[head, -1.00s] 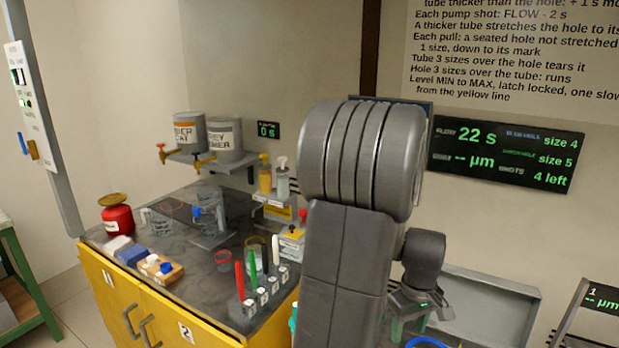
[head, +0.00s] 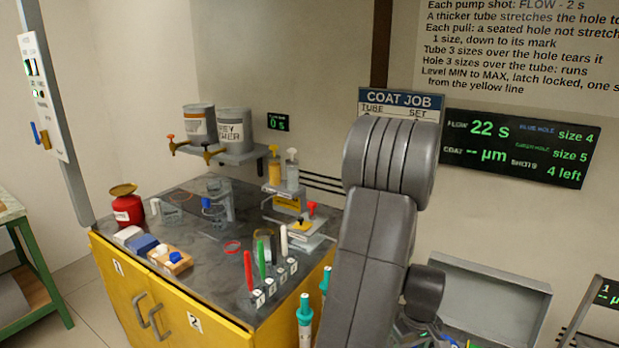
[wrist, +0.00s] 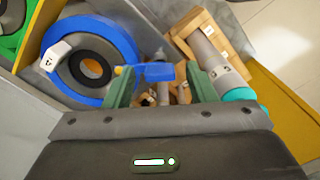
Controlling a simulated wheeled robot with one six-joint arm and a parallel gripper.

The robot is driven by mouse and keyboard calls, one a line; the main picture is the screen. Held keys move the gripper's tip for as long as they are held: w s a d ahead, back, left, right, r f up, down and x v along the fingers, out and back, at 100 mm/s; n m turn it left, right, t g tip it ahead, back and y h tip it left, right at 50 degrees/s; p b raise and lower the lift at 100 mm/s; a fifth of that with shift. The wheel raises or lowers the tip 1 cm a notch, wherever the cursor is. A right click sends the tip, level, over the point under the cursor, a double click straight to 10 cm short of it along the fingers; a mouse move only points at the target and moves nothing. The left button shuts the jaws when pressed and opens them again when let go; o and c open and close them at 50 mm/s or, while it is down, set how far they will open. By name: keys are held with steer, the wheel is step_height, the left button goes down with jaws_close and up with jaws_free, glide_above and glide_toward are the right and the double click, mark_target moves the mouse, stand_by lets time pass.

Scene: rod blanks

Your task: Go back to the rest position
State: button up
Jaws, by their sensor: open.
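My gripper (wrist: 160,88) is open in the wrist view. Its two green fingers stand apart, with a blue tab (wrist: 152,72) of the blue ring showing between or beyond them; I cannot tell whether they touch it. The blue ring (wrist: 92,62) with a dark centre is left of the fingers. In the head view my arm stands at the right of the yellow cabinet, and its lower end is cut off by the bottom edge, so the fingers do not show clearly there.
A wooden crate (wrist: 180,38) and a grey cylinder with a teal end (wrist: 238,94) are close to the right finger. The yellow cabinet (head: 150,285) carries coloured sticks, a red can (head: 127,210) and cups. A grey tray (head: 495,300) stands right of my arm.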

steer(key=shift+r, duration=0.15)
step_height(320, 180, up, 13)
steer(key=p, duration=0.1)
step_height(320, 180, down, 13)
steer(key=shift+f+b, duration=0.1)
steer(key=shift+b, duration=0.4)
steer(key=m+p, duration=0.1)
steer(key=m, duration=0.4)
steer(key=shift+p, duration=0.4)
steer(key=m+p, duration=0.2)
steer(key=m, duration=0.2)
steer(key=shift+m, duration=0.4)
step_height(320, 180, up, 11)
